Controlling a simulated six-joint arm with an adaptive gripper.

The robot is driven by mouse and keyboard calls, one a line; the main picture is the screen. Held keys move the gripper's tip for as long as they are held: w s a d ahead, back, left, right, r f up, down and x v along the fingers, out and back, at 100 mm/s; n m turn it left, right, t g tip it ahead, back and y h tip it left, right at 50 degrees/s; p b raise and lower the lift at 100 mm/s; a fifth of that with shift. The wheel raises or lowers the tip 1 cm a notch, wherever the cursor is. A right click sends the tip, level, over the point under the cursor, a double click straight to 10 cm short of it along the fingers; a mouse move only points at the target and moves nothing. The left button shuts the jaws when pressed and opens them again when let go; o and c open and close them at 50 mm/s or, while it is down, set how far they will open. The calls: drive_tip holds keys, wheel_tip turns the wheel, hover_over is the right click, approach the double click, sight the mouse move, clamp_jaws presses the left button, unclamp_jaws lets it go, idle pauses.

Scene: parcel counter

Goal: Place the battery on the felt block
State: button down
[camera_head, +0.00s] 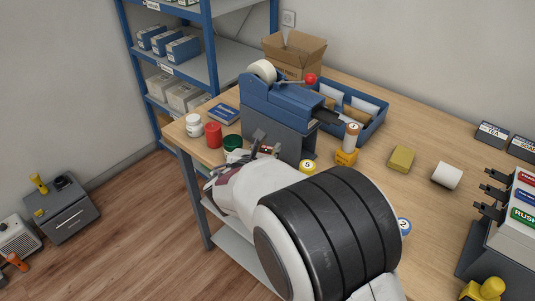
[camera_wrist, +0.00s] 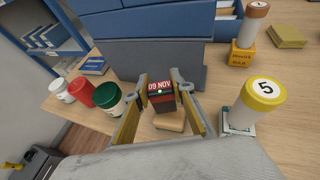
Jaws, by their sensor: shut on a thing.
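My gripper (camera_wrist: 161,97) is shut on a dark block with a red band reading "09 NOV" (camera_wrist: 160,86), which sits between its two fingers. I cannot tell for certain that this is the battery. A small tan block (camera_wrist: 168,123) shows just below the dark block, between the fingers; whether they touch is unclear. In the head view, my arm partly hides the gripper (camera_head: 265,145), beside the grey dispenser base. A flat olive-yellow block (camera_head: 401,159) lies apart on the counter; I cannot tell which block is felt.
White, red and green jars (camera_wrist: 107,98) stand left of my gripper. A yellow-topped cylinder marked 5 (camera_wrist: 264,91) stands close on the right. The blue tape dispenser (camera_head: 280,100) is directly behind. A white roll (camera_head: 447,175) lies at the right, with bare counter around it.

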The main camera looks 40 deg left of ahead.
drive_tip(key=shift+f, duration=1.1)
drive_tip(key=shift+f, duration=0.15)
drive_tip(key=c, duration=1.7)
unclamp_jaws()
drive_tip(key=shift+s+r, duration=0.1)
drive_tip(key=shift+r, duration=0.1)
drive_tip(key=shift+v, duration=5.9)
drive_tip(key=shift+d, duration=0.1)
